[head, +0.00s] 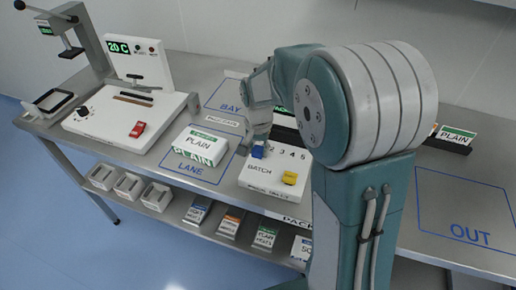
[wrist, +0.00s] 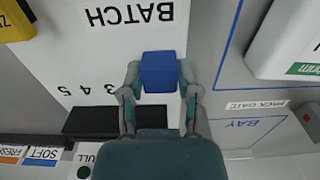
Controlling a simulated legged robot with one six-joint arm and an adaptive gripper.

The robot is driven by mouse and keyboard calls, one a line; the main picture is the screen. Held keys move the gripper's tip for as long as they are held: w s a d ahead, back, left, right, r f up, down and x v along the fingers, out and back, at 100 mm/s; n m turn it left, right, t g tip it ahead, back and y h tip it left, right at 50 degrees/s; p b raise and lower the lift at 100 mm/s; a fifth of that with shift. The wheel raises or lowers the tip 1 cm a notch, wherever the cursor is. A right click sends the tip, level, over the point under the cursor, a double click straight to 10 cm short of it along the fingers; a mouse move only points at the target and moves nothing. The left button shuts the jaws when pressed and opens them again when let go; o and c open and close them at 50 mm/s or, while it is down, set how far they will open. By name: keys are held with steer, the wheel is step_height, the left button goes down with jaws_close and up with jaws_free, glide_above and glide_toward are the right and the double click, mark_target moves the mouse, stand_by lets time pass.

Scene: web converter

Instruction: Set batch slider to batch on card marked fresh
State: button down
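The white batch panel (head: 250,181) reads "BATCH" with numbers 3, 4 and 5 visible along its far edge; lower numbers are hidden by my arm. A blue slider knob (head: 258,151) sits near its left end. In the wrist view, the blue knob (wrist: 161,72) lies between the two fingers of my gripper (wrist: 161,78), which appear closed against its sides. A yellow block (head: 290,178) sits on the panel's near right part. A card marked "FRESH" (wrist: 10,153) shows at the wrist view's lower left, partly cut off; its batch number is not readable.
A white box marked "PLAIN" (head: 203,147) stands left of the panel, near the LANE outline. A sealing machine (head: 131,118) is at the left. A "SOFT" card (wrist: 42,154) stands beside the fresh one. The OUT area (head: 465,205) at right is clear.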

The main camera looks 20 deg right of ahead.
steer(key=shift+s+d, duration=0.9)
steer(key=shift+d, duration=0.3)
steer(key=shift+c, duration=1.6)
jaws_free()
step_height(320, 180, up, 12)
steer(key=shift+w+f, duration=0.1)
steer(key=s+a+r+n+t, duration=0.1)
steer(key=s+n+t, duration=0.1)
steer(key=s, duration=0.7)
steer(key=s+a+r+n+t, duration=0.1)
steer(key=s+n+t, duration=0.2)
steer(key=s, duration=0.7)
steer(key=shift+a+r+n+t, duration=0.25)
steer(key=shift+r+n+t, duration=0.1)
steer(key=shift+n, duration=0.75)
